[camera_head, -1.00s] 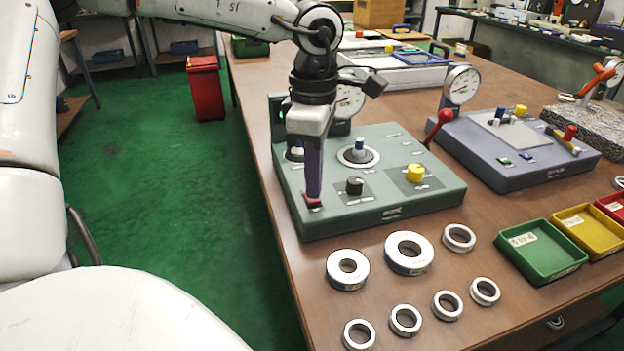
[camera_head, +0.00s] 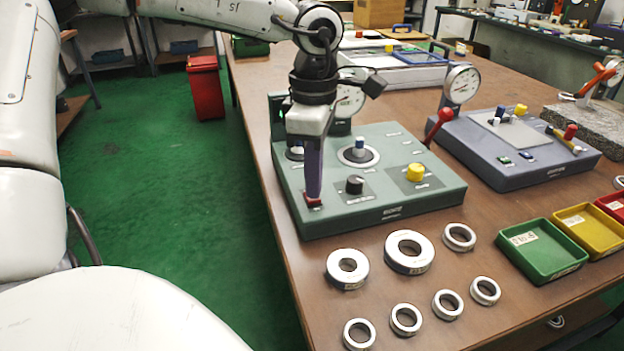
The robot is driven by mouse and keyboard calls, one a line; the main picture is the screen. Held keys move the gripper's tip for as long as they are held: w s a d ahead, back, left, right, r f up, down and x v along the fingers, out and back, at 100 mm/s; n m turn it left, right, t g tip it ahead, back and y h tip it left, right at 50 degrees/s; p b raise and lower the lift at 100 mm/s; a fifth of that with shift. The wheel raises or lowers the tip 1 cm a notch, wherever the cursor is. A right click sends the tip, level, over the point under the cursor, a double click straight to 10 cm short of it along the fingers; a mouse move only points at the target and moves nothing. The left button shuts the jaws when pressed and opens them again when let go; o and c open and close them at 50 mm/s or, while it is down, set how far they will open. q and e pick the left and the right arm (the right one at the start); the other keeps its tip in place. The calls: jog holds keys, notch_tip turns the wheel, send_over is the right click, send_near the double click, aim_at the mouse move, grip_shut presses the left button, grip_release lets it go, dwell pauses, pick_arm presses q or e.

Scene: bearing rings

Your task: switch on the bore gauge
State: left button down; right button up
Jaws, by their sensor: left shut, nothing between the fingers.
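My left gripper (camera_head: 314,200) is shut and points down at the front left of the panel. Its tips are at a red switch (camera_head: 313,203), which they partly cover; I cannot tell whether they press it. A small green light (camera_head: 281,115) shows on the gauge's upright. My right gripper is not in view.
Several metal rings (camera_head: 409,252) lie on the table before the gauge. Green (camera_head: 542,252), yellow (camera_head: 590,230) and red trays stand at the right. A blue-grey gauge (camera_head: 512,150) with a dial stands right of the first. The table's left edge runs close by the gauge.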

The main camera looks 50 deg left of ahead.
pick_arm(q)
jog(key=shift+f+b, duration=0.55)
jog(key=shift+f, duration=0.1)
jog(key=shift+r, duration=0.1)
notch_tip(320, 180, up, 7)
jog(key=p, duration=0.4)
jog(key=shift+p, duration=0.35)
dwell(0.7)
